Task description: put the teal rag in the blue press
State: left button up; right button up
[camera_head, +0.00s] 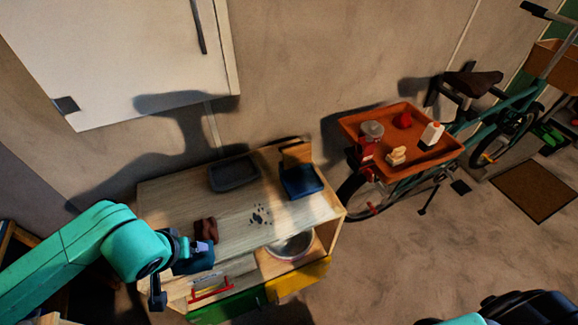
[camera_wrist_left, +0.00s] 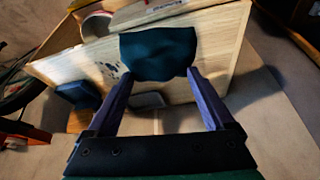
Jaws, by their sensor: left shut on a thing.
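My left gripper (camera_head: 182,250) is shut on the dark teal rag (camera_head: 193,263), above the front left part of the wooden workbench (camera_head: 165,205). In the left wrist view the rag (camera_wrist_left: 158,48) spans the two fingertips (camera_wrist_left: 158,76) and hangs past them. The blue press (camera_head: 302,182) stands on the bench's right end, with a wooden upright behind it. It also shows in the left wrist view (camera_wrist_left: 78,96), apart from the rag. My right gripper is not seen; only part of my right arm shows at the bottom right edge.
A grey tray (camera_head: 234,173) stands at the bench's back. A reddish-brown object (camera_head: 205,229) lies near the rag, and dark bits (camera_head: 261,215) lie mid-bench. A metal bowl (camera_head: 290,246) is at the front. A bicycle with an orange tray (camera_head: 350,127) stands right.

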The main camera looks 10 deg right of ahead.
aim_at(302, 182)
jog(key=l+z, duration=0.4)
jog(key=l, duration=0.45)
jog(key=l+z, duration=0.4)
jog(key=l, duration=0.5)
jog(key=i+j+z, duration=0.1)
jog(key=i+j, duration=0.15)
jog(key=j, duration=0.2)
